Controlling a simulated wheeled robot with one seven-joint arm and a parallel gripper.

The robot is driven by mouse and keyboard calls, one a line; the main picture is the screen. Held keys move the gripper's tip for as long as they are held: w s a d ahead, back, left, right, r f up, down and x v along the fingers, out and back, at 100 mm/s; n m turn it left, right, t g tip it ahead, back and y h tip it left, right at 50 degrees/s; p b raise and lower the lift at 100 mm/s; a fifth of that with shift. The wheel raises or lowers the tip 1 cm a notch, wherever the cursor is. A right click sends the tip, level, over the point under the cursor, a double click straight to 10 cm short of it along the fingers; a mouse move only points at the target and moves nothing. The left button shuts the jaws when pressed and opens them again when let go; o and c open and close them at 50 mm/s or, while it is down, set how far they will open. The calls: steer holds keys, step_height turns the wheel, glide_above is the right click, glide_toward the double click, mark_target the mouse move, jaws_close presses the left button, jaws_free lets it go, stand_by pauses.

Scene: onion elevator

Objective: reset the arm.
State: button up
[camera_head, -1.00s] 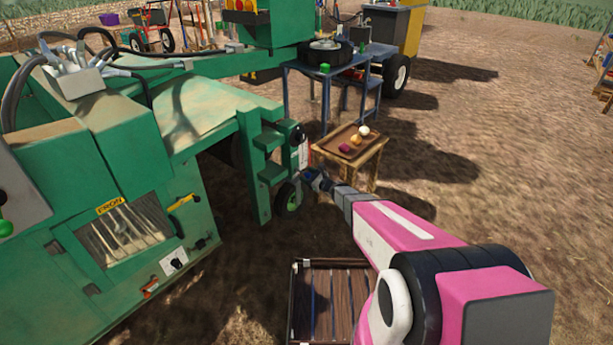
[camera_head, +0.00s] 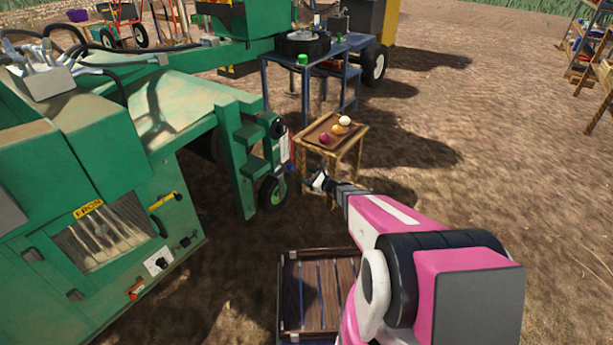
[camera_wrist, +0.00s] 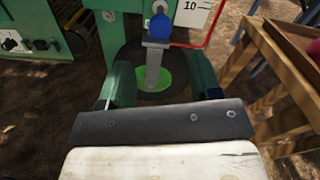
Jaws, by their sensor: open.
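My pink and white arm reaches from the lower right of the head view toward the green machine (camera_head: 150,140). My gripper (camera_head: 318,178) is at its end, in front of the machine's small wheel (camera_head: 272,192) and beside the small wooden table (camera_head: 335,165). In the wrist view my gripper (camera_wrist: 162,85) has two dark green fingers spread wide apart. Nothing is held between them. Behind the gap are the wheel with its green hub (camera_wrist: 152,78), a grey bracket and a blue knob (camera_wrist: 158,26).
A brown tray with three onions stands on the small wooden table, close right of my gripper. A slatted wooden crate (camera_head: 318,295) lies below my arm. A blue table (camera_head: 310,70) stands behind. Open dirt ground lies to the right.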

steer(key=s+r+n+g+h, duration=0.5)
steer(key=s+n+g, duration=0.4)
steer(key=s+n, duration=0.5)
steer(key=s+d+r+n+g+h, duration=0.2)
steer(key=s+d+r+n+h, duration=0.6)
steer(key=s+d, duration=0.3)
steer(key=shift+s+d+r+h, duration=0.15)
steer(key=shift+d+h, duration=0.45)
steer(key=shift+d, duration=0.25)
